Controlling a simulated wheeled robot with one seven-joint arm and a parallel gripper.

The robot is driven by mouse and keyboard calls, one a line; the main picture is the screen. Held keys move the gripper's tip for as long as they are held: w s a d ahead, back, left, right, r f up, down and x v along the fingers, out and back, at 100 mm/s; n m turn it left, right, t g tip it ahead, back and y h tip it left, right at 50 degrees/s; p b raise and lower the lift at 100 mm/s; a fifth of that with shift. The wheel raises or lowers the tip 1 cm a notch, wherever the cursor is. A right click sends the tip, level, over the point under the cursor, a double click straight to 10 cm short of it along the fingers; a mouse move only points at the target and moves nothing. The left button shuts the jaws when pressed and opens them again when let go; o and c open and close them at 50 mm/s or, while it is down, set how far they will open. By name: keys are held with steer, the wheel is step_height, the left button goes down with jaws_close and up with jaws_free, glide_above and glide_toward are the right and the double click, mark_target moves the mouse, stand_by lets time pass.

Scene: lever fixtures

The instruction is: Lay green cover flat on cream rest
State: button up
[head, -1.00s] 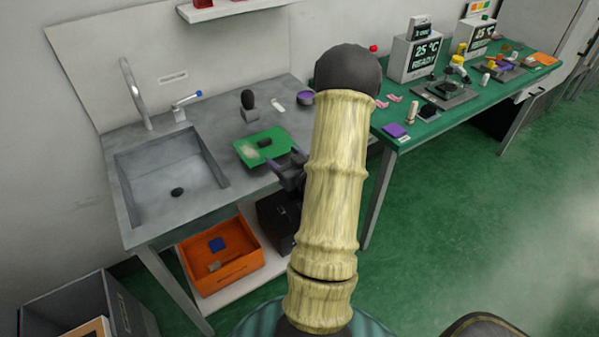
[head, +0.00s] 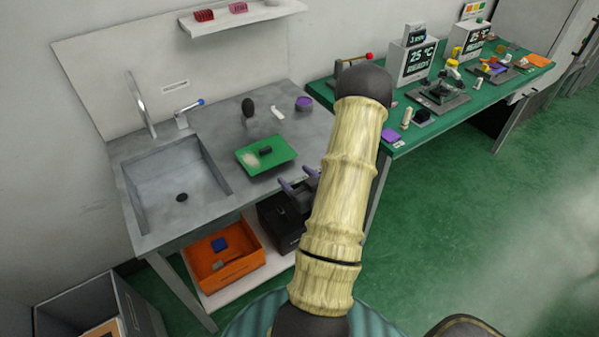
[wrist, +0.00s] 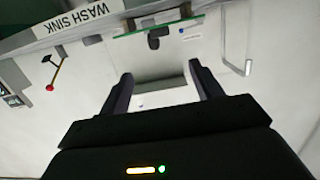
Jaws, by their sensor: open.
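The green cover (head: 281,158) is a thin plate on the grey counter right of the sink, with a dark block-like handle (head: 265,150) on top. It looks low and nearly flat, but I cannot tell whether it touches what is under it. A cream patch (head: 250,159) shows at its left part; I cannot tell whether this is the rest. In the wrist view, which is upside down, the cover (wrist: 130,34) shows almost edge-on with its dark knob. My gripper (head: 298,179) is open and empty, in front and right of the cover, apart from it. Its fingers (wrist: 160,72) frame empty space.
The sink (head: 175,180) with its tap (head: 140,105) is left of the cover. A dark oval on a stand (head: 248,108) and a purple round dish (head: 303,103) stand behind. An orange bin (head: 225,262) is below the counter. A green bench (head: 430,125) stands to the right.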

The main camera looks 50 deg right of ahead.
steer(key=p, duration=0.1)
steer(key=s+p, duration=0.1)
steer(key=p, duration=0.1)
steer(key=shift+a+r, duration=0.15)
steer(key=shift+a, duration=0.1)
steer(key=shift+s, duration=0.15)
steer(key=shift+a, duration=0.1)
